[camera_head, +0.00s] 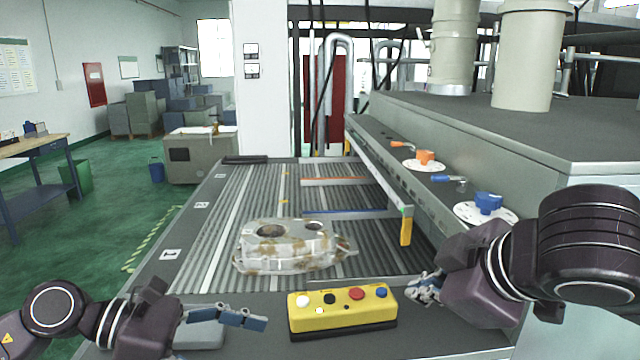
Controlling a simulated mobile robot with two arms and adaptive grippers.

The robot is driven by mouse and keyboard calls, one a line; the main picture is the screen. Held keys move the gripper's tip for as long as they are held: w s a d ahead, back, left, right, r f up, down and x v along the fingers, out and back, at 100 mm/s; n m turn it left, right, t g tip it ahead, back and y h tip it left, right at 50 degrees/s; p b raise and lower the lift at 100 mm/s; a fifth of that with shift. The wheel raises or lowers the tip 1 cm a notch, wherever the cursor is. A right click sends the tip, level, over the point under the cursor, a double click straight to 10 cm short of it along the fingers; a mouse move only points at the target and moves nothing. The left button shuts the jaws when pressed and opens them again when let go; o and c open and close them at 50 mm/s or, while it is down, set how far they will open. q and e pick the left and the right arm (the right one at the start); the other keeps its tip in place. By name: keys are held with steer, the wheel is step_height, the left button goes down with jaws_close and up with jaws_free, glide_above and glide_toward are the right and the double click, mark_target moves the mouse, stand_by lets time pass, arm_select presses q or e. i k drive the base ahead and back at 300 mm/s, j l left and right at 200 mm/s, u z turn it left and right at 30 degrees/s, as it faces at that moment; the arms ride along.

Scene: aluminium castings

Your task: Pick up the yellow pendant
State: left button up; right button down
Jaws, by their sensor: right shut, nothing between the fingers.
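The yellow pendant (343,318) is a box with white, black, red and blue buttons on top. It lies on the dark front ledge of the conveyor table, at the bottom middle. My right gripper (420,291) is shut and empty, just right of the pendant's right end and apart from it. My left gripper (245,319) is left of the pendant, low over the ledge, with a gap between its fingertips and the pendant's left end. Its fingers point right and overlap in this view, so their opening is unclear.
A stained aluminium casting (288,248) sits on the ribbed conveyor (215,235) behind the pendant. An orange-tipped bar (405,230) stands at the right. Orange (425,157) and blue (488,202) knobs on white discs line the right-hand ledge.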

mark_target(342, 311)
steer(key=k+l, duration=0.15)
steer(key=k, duration=0.2)
steer(key=k+l, duration=0.15)
steer(key=k, duration=0.25)
steer(key=k+l, duration=0.2)
steer(key=k, duration=0.15)
